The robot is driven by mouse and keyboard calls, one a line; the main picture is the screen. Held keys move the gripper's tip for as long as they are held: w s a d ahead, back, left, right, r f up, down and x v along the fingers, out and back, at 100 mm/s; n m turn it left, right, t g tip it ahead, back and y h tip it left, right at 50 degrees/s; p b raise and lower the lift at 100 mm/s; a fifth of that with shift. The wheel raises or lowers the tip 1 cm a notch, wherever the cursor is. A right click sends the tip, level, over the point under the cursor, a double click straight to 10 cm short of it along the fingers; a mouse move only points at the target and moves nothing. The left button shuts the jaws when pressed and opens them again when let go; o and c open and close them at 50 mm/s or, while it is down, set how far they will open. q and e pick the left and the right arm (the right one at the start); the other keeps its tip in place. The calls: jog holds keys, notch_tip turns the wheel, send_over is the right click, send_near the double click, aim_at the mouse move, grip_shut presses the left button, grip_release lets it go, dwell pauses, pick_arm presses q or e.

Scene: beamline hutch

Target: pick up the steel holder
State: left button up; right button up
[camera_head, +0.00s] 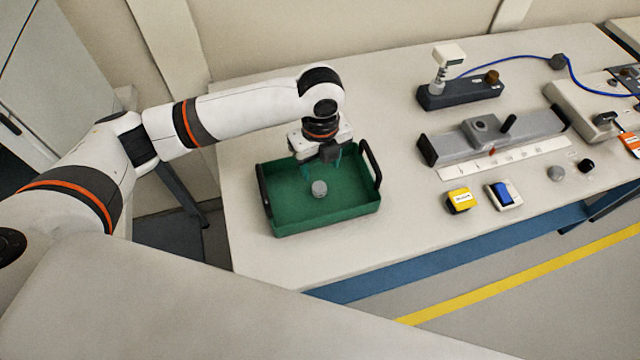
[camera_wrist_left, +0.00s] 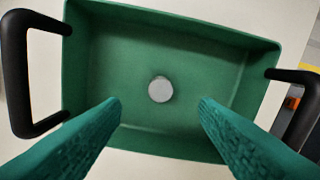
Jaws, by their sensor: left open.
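The steel holder is most likely the small grey round piece (camera_head: 319,188) that stands on the floor of the green tray (camera_head: 330,217). It also shows in the left wrist view (camera_wrist_left: 160,89) as a pale disc near the middle of the tray's floor (camera_wrist_left: 205,60). My left gripper (camera_head: 321,172) points down over the tray, with its green fingers apart and nothing between them. In the left wrist view the fingertips (camera_wrist_left: 160,103) stand either side of the grey piece, which looks clear of both. How far the tips are above it is hard to tell. My right gripper is not in view.
The tray has black handles (camera_head: 370,164) at both ends. To its right on the bench (camera_head: 420,215) are a yellow box (camera_head: 459,201), a blue switch (camera_head: 503,194), a grey rail device (camera_head: 495,136) and another grey round piece (camera_head: 556,173). The bench in front of the tray is clear.

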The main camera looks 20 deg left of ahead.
aim_at(319, 186)
pick_arm(q)
notch_tip(319, 186, down, 8)
jog(key=shift+w+a+f+p, duration=0.1)
jog(key=shift+a+p, duration=0.05)
jog(key=shift+p, duration=0.4)
jog(key=c, duration=1)
jog(key=shift+r+b, duration=0.45)
jog(key=shift+r, duration=4.6)
jog(key=shift+c, duration=0.3)
